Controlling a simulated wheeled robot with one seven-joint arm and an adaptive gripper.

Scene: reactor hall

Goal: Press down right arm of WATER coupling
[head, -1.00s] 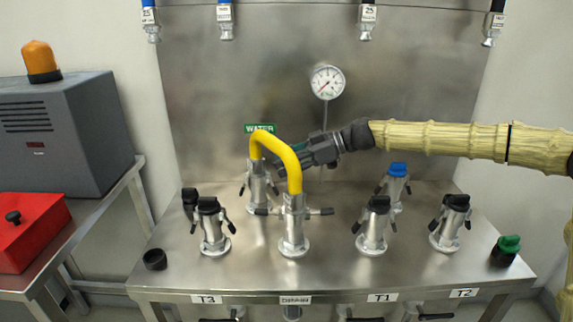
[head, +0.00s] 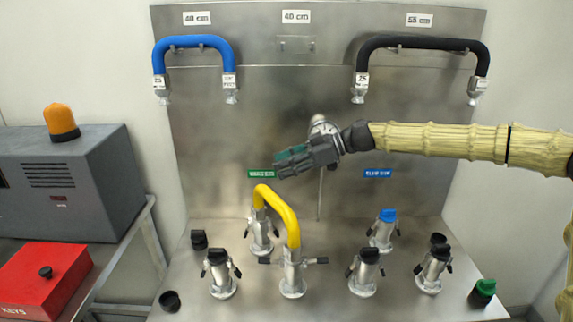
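The WATER coupling (head: 262,242) is a silver post at the back left of the bench, under a small green label (head: 261,174). One end of a bent yellow hose (head: 281,205) sits on it. Its left arm (head: 247,231) slants upward; its right arm (head: 275,229) is small and partly lost near the hose. The hose's other end sits on the front coupling (head: 293,275), whose two arms stick out level. My gripper (head: 284,164) is above the hose, pointing left, apart from the couplings. It seems to hold nothing; its finger gap is unclear.
Capped couplings stand around: black caps (head: 217,256) (head: 369,255) (head: 437,252) and a blue cap (head: 387,215). Blue (head: 193,42) and black (head: 423,43) hoses hang on the back panel. A gauge is mostly hidden behind my gripper. A grey box (head: 65,190) and red box (head: 45,283) stand left.

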